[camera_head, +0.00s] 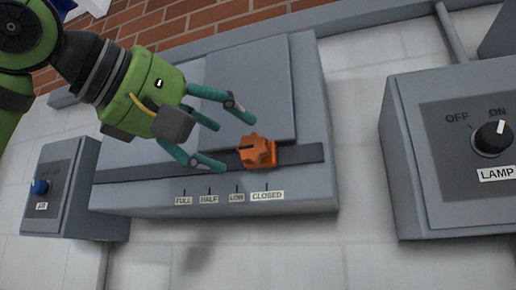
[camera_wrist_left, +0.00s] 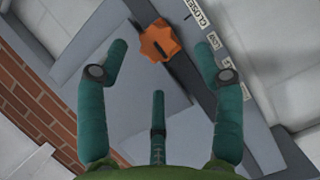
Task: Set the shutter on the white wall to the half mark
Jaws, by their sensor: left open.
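The shutter is a grey box (camera_head: 308,95) on the white wall, with a dark slot (camera_head: 135,174) along its lower front. An orange star-shaped knob (camera_head: 259,152) sits on the slot near its right end, above the CLOSED label (camera_head: 267,195). The HALF label (camera_head: 209,199) is further left, between FULL and LOW. My left gripper (camera_head: 236,136) is open, its teal fingers reaching toward the knob from the left. In the left wrist view the knob (camera_wrist_left: 160,41) lies ahead between the spread fingertips, apparently not gripped. My right gripper is not in view.
A lamp box (camera_head: 398,150) with an OFF/ON dial (camera_head: 493,138) is on the right. A smaller box with a blue knob (camera_head: 39,187) is at the lower left. Red brick (camera_head: 190,24) runs along the top. White wall is bare below the shutter box.

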